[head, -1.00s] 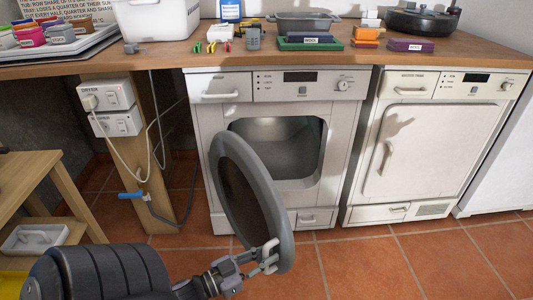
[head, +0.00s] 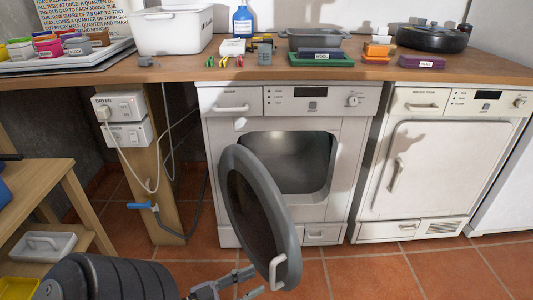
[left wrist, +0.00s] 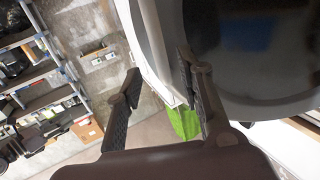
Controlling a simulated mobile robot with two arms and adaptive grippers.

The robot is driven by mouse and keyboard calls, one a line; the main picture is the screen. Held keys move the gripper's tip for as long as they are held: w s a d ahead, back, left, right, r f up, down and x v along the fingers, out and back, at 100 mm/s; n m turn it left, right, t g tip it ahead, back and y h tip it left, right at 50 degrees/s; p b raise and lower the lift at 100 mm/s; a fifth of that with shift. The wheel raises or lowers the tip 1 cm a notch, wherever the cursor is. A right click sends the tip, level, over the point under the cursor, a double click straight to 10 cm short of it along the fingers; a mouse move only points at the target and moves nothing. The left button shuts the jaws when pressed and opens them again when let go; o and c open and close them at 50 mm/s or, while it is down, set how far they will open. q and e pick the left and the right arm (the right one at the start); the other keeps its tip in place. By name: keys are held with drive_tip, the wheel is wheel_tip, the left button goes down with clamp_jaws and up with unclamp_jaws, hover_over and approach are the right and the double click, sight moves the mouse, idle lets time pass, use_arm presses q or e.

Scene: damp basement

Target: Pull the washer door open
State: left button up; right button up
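The washer (head: 348,150) is the left of two white machines under the counter. Its round grey door (head: 233,180) stands wide open, swung out toward me, and the dark opening (head: 300,160) shows behind it. The pale door handle (head: 279,272) is at the door's near lower edge. My left gripper (head: 254,281) is just left of the handle, fingers apart and empty. In the left wrist view the two fingers (left wrist: 158,65) are spread, and the door's dark glass (left wrist: 245,50) fills the upper right. My right gripper is in neither view.
The dryer (head: 436,170), its door shut, stands right of the washer. A wooden stand (head: 45,190) with a white tray (head: 43,246) is at the left. The counter (head: 190,68) above holds boxes and a pan. Tiled floor is clear at the lower right.

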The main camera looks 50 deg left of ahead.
use_arm(q)
drive_tip(key=v, duration=0.5)
drive_tip(key=shift+s, duration=0.15)
idle(0.4)
